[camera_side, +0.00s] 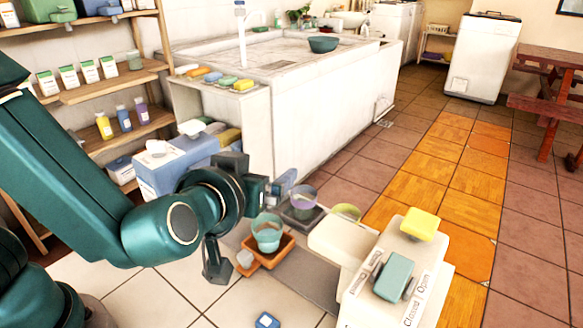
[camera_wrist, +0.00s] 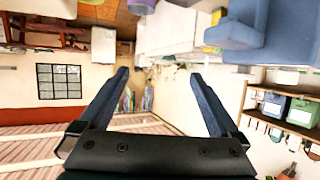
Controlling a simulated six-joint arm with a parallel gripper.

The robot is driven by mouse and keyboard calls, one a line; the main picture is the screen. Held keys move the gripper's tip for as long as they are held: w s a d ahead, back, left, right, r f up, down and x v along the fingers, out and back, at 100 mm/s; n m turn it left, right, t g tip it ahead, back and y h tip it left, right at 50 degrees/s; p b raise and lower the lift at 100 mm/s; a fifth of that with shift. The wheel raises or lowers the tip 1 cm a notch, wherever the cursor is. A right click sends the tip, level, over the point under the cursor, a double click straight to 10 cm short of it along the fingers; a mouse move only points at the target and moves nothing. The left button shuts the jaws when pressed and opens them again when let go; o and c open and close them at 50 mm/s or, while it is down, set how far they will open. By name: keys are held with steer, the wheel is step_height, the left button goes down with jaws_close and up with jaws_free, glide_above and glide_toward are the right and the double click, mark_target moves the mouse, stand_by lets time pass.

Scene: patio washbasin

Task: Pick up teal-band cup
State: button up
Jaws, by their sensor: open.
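A teal cup (camera_side: 267,234), the one that looks like the teal-band cup, stands upright in an orange-brown tray (camera_side: 284,250) in the side view. Its band is hard to make out at this size. My gripper (camera_wrist: 160,76) shows in the wrist view with two dark blue fingers spread wide and nothing between them. In the side view my gripper is just left of and above the teal cup, apart from it as far as I can tell. I cannot pick out the teal cup in the wrist view.
A purple-banded cup (camera_side: 303,197) stands behind the teal cup on a dark tray, with a yellow-green cup (camera_side: 346,211) to its right. A cream stand (camera_side: 400,265) with yellow and teal blocks is at right. A blue-and-white box (camera_side: 163,170) stands behind my wrist.

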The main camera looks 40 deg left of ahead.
glide_toward(272, 223)
steer(key=x, duration=0.5)
steer(key=shift+w+a+r, duration=0.1)
steer(key=shift+w+a, duration=0.05)
steer(key=shift+w, duration=0.05)
steer(key=shift+w+f, duration=0.15)
steer(key=shift+f, duration=0.3)
steer(key=shift+x, duration=2.4)
steer(key=c, duration=1.4)
steer(key=shift+c, duration=0.2)
steer(key=shift+r, duration=0.15)
